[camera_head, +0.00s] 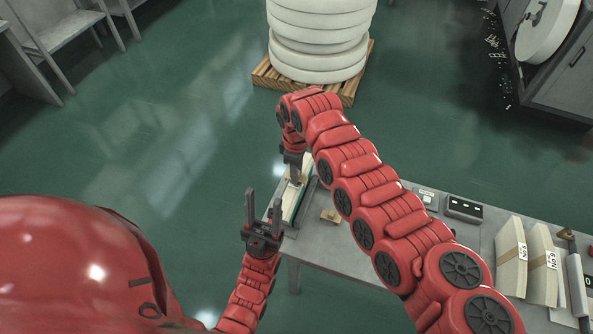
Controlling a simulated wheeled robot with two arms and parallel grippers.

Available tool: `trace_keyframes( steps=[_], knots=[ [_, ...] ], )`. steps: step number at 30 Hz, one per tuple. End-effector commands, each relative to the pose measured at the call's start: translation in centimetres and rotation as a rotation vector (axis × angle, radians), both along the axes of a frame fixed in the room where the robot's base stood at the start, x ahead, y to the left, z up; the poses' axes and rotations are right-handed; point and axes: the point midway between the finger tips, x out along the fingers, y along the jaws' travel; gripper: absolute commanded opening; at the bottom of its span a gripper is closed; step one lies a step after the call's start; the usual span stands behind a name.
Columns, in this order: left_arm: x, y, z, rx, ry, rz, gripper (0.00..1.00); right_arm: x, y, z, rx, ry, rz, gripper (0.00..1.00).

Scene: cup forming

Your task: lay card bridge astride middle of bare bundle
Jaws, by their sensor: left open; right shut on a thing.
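The bare bundle (289,211) is a long pale stack on the left end of the grey table. My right gripper (294,175) points down over the bundle and is shut on a small tan piece, apparently the card bridge (298,180). The fingers hide part of the card, and I cannot tell whether it touches the bundle. My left gripper (263,209) is open and empty, fingers up, left of the bundle near the table's left edge.
Another small tan piece (331,216) lies on the table (320,241) right of the bundle. Further right are a dark box with a display (464,208) and labelled pale stacks (511,254). A pallet (345,92) with white rolls (318,42) stands behind. My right arm hides the table's middle.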

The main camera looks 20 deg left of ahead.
Motion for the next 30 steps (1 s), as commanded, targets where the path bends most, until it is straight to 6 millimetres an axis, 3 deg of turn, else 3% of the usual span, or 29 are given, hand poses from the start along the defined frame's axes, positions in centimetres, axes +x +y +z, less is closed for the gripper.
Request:
trace_keyframes(
  steps=[30],
  knots=[
    [0.0,0.0,-1.0,0.000,0.000,0.000,0.50,0.0,0.0,-1.3,0.001,0.000,0.000,0.00]
  ],
)
